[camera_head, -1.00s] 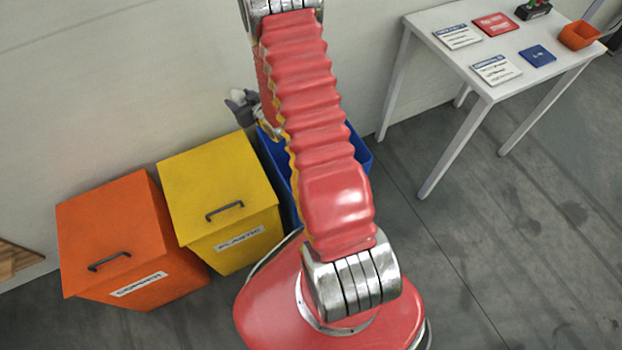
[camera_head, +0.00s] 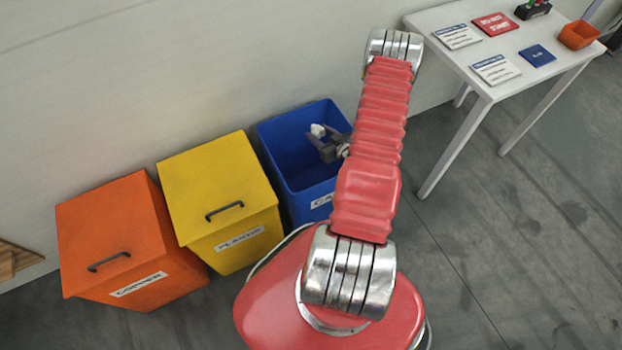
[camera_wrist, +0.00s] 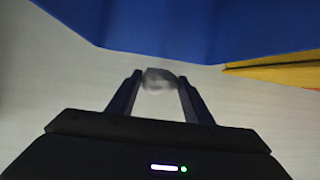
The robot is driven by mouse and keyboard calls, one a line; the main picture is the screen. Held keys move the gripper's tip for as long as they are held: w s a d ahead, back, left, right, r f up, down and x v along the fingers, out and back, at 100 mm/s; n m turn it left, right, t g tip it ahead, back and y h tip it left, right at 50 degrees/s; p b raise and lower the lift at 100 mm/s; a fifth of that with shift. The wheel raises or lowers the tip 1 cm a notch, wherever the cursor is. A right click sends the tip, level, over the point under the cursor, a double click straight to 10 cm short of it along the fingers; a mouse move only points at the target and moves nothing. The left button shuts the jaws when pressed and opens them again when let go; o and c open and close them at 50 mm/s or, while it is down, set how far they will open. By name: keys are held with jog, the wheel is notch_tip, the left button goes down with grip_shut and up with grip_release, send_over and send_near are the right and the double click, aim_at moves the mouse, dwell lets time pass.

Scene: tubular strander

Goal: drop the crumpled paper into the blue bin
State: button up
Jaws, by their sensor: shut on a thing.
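The crumpled paper (camera_head: 317,130) is a small whitish lump. It also shows as a grey-white ball in the wrist view (camera_wrist: 158,79). My gripper (camera_head: 322,138) is shut on it, one dark finger on each side in the wrist view (camera_wrist: 158,85). The blue bin (camera_head: 282,140) is open on top and stands against the wall. In the head view my gripper and the paper overlap the bin's opening; their exact height against the rim is hard to tell. The bin also fills the top of the wrist view (camera_wrist: 200,28). My arm partly covers the bin's right side.
A lidded yellow bin (camera_head: 220,185) stands just left of the blue bin, and a lidded orange bin (camera_head: 115,235) beyond it. A white table (camera_head: 480,60) with cards and a small orange box (camera_head: 578,36) stands at the right. The floor between is clear.

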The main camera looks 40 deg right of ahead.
jog(key=shift+s+f, duration=0.1)
dwell(0.3)
jog(key=shift+f, duration=2.95)
jog(key=o, duration=1.1)
jog(key=v, duration=1.3)
jog(key=shift+s+r, duration=0.2)
jog(key=shift+s, duration=0.15)
